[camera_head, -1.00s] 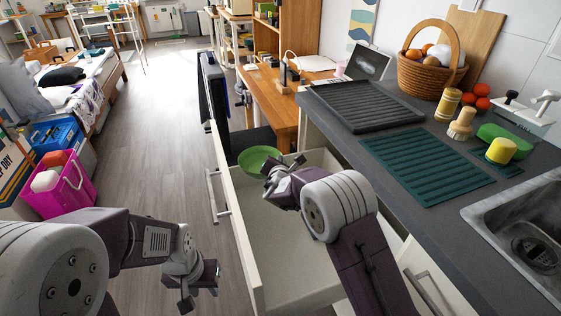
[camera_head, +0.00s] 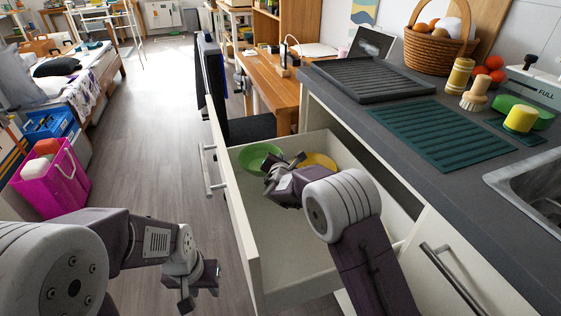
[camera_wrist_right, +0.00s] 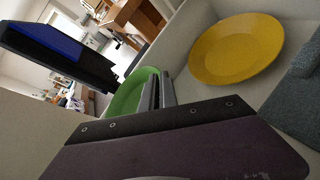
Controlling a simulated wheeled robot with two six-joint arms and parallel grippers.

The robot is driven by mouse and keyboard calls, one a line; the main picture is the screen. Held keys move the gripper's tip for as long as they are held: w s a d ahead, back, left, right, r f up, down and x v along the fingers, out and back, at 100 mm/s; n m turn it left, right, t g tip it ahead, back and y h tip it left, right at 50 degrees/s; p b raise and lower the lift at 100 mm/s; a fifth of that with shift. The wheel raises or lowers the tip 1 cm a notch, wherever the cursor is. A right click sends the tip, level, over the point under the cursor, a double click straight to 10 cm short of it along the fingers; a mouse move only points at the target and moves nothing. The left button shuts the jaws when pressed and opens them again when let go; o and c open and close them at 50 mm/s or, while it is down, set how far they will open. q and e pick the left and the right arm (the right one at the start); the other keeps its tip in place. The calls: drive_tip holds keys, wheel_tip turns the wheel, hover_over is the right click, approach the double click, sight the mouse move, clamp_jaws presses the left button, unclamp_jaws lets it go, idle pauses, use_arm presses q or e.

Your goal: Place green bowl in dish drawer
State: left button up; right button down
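The green bowl (camera_head: 258,155) is at the far end of the open drawer (camera_head: 280,245), inside its walls. My right gripper (camera_head: 284,162) reaches into the drawer at the bowl's near right side. In the right wrist view, the fingers (camera_wrist_right: 158,92) are close together at the rim of the green bowl (camera_wrist_right: 128,95) and look shut on it. Whether the bowl touches the drawer floor is hidden. My left gripper (camera_head: 200,285) is open and empty, low over the floor left of the drawer.
A yellow plate (camera_head: 318,161) lies in the drawer right of the bowl; it also shows in the wrist view (camera_wrist_right: 236,48). The counter (camera_head: 400,92) with a dark rack (camera_head: 365,105) and green mat (camera_head: 440,135) overhangs at right. The drawer's near part is bare.

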drive_tip(key=shift+f+b, duration=3.85)
drive_tip(key=shift+b, duration=0.55)
drive_tip(key=shift+f+b, duration=0.3)
drive_tip(key=shift+b, duration=0.05)
drive_tip(key=c, duration=1.3)
unclamp_jaws()
drive_tip(key=shift+o, duration=0.2)
drive_tip(key=shift+s+b, duration=0.25)
drive_tip(key=shift+b, duration=0.1)
drive_tip(key=b+v, duration=0.2)
drive_tip(key=v, duration=0.8)
drive_tip(key=shift+r, duration=0.15)
drive_tip(key=shift+s+r, duration=0.25)
drive_tip(key=shift+s, duration=0.45)
